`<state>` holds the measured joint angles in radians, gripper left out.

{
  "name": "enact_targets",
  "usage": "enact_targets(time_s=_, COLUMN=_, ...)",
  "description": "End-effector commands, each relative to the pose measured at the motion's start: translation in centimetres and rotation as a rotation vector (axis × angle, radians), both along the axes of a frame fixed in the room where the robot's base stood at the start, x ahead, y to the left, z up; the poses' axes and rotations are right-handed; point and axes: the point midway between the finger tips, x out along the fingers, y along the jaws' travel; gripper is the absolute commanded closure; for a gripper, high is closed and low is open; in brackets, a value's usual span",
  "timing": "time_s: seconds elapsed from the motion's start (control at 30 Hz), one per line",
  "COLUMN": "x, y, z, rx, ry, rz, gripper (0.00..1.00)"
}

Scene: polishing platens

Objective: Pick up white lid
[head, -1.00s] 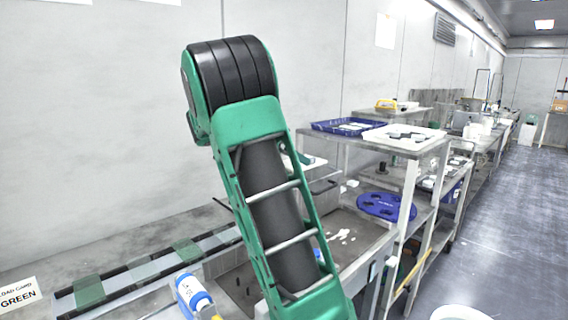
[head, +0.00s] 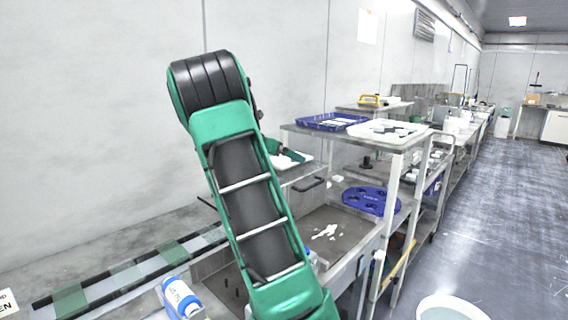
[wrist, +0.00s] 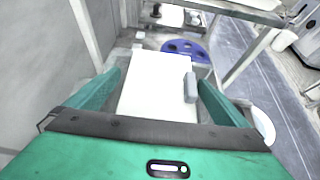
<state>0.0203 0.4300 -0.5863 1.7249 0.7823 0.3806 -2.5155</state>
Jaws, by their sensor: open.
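The white lid (wrist: 150,90) is a flat white rectangle with a grey block-like handle (wrist: 190,88) near its right edge. It lies ahead of my gripper (wrist: 160,82) in the wrist view, framed between the two green fingers. The fingers are open, one on each side of the lid, with the handle nearer the right finger. I cannot tell whether the fingers touch the lid. In the head view, a white flat piece (head: 290,159) that looks like the lid shows just right of my arm, which hides part of it.
A shelf above carries a blue tray (head: 331,121) and a white tray (head: 362,130). A white bucket (head: 450,308) is at lower right. The floor on the right is clear.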

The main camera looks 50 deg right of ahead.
Motion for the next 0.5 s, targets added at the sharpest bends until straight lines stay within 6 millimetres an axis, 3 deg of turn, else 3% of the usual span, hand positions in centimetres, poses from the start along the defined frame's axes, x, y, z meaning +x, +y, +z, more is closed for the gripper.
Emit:
enact_targets(time_s=0.1, x=-0.14, y=-0.97, z=-0.56, rx=-0.001, ry=0.001, rz=-0.001, gripper=0.00)
enact_targets(time_s=0.37, x=-0.07, y=-1.17, z=-0.71, rx=0.000, ry=-0.001, rz=0.002, gripper=0.00)
enact_targets(time_s=0.4, x=-0.07, y=-1.16, z=-0.70, rx=0.000, ry=-0.001, rz=0.002, gripper=0.02)
enact_targets(time_s=0.5, x=-0.08, y=-1.15, z=-0.70, rx=0.000, ry=-0.001, rz=0.002, gripper=0.26)
